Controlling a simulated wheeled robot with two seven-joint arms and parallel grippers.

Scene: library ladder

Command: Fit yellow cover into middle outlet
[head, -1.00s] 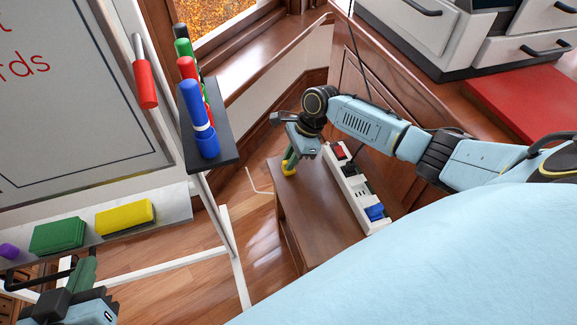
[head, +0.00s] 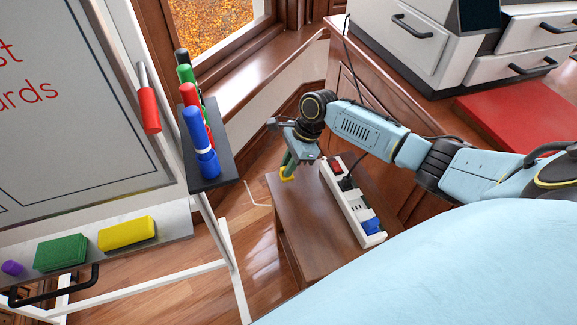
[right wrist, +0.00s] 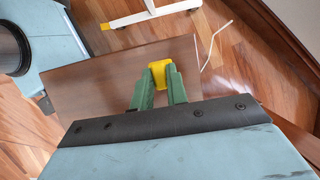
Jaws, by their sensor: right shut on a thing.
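The yellow cover (head: 287,173) is held between the green fingertips of my right gripper (head: 288,165), near the left end of the small brown table (head: 300,215). The right wrist view also shows the yellow cover (right wrist: 163,72) between both fingers, near the table's edge; I cannot tell the gap below it. The white power strip (head: 354,205) lies on the table to the right of the gripper. A red cover (head: 335,167) is at its far end and a blue cover (head: 372,226) at its near end. A black plug sits between them. Bare sockets show between plug and blue cover. My left gripper is out of view.
A whiteboard (head: 70,110) with a marker holder (head: 212,172) stands on the left. Its tray carries a green block (head: 61,252) and a yellow block (head: 127,233). A wooden cabinet stands behind the strip. A black cord runs down to the strip.

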